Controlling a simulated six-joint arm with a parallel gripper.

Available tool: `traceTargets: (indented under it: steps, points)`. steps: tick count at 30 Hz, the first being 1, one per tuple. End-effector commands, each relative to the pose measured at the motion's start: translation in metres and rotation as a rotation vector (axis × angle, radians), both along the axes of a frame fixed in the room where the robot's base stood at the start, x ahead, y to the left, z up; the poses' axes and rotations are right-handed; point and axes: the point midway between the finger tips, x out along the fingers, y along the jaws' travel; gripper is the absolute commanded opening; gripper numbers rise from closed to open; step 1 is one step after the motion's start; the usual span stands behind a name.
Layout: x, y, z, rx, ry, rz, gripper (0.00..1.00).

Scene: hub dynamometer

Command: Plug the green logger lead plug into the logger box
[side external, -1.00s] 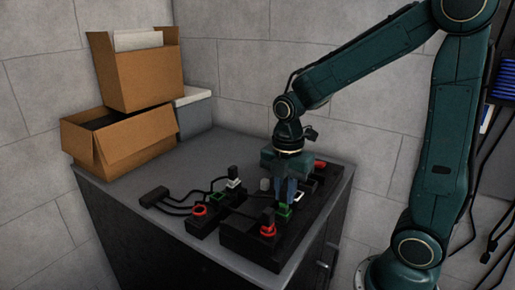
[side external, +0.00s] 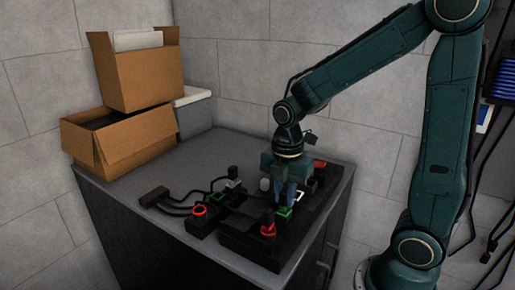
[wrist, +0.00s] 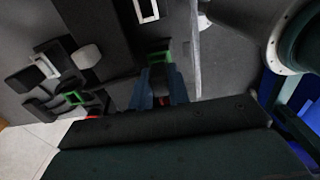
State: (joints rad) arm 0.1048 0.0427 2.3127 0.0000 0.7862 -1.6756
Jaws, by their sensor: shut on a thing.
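My gripper (side external: 288,197) points straight down over the larger black box (side external: 246,241) on the cabinet top. Its blue fingers are shut on the dark plug, the green logger lead plug. A green piece (side external: 284,212) shows just below the fingertips on that box. In the wrist view my gripper (wrist: 160,84) has green (wrist: 157,57) just beyond its fingertips. The fingers hide most of the plug, so I cannot tell how deep it sits. A smaller black strip (side external: 200,225) at left has a red frame (side external: 199,210) and a green frame (side external: 217,197).
A red-collared plug (side external: 267,222) stands close in front of my gripper. A white-framed socket (side external: 299,196) and a pale knob (side external: 265,184) are near the fingers. Dark leads run from a black block (side external: 153,196). Cardboard boxes (side external: 138,80) fill the back left.

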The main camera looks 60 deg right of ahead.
Motion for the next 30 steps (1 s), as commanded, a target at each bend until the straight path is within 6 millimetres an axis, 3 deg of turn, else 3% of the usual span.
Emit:
traceTargets:
  steps: [9,10,14,30]
  points:
    - [0.0,0.0,-0.0037,0.0,0.0,0.0,0.0]
    - [0.0,0.0,-0.0037,0.0,0.0,0.0,0.2]
    - [0.0,0.0,-0.0036,0.0,0.0,0.0,0.43]
    - [0.0008,-0.0001,0.0059,0.0,-0.002,0.0,0.43]
